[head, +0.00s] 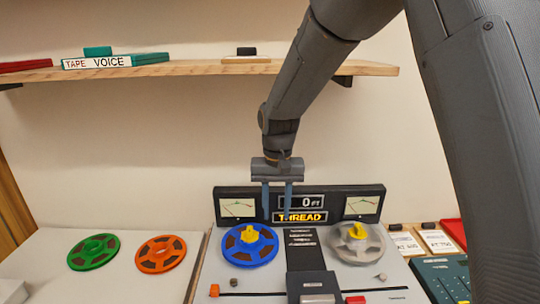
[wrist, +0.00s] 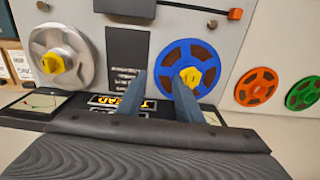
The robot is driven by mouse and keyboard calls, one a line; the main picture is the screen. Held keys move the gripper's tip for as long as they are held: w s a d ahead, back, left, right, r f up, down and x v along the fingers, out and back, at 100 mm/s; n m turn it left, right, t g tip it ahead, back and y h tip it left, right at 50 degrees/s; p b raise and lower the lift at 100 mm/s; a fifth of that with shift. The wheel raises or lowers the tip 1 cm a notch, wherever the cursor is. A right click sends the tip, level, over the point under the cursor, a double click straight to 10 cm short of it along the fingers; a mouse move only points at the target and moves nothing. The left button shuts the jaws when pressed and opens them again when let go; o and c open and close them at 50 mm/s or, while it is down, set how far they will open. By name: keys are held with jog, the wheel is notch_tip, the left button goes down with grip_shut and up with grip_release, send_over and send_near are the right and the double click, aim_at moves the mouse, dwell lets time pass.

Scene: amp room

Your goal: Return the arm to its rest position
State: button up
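My gripper (head: 277,203) hangs pointing down in front of the tape machine's display panel (head: 339,192) in the head view. Its two fingers are apart with nothing between them; the wrist view also shows the open gripper (wrist: 160,92). The blue reel (head: 249,245) with a yellow hub cap sits on the machine's left side, just below and left of the fingers. A grey reel (head: 357,243), also with a yellow cap, sits on the right side. The panel reads "0 FT" and "THREAD".
A green reel (head: 93,252) and an orange reel (head: 161,254) lie on the left counter. A wooden shelf (head: 200,71) with a "TAPE VOICE" box (head: 97,62) runs behind my arm. A mixer (head: 443,279) and white boxes (head: 437,241) stand at the right.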

jog(key=s+d+f, duration=0.2)
jog(key=s+d, duration=1.7)
jog(key=d, duration=0.1)
jog(key=shift+s+f+t, duration=0.15)
jog(key=shift+f+t, duration=0.25)
jog(key=shift+o, duration=0.2)
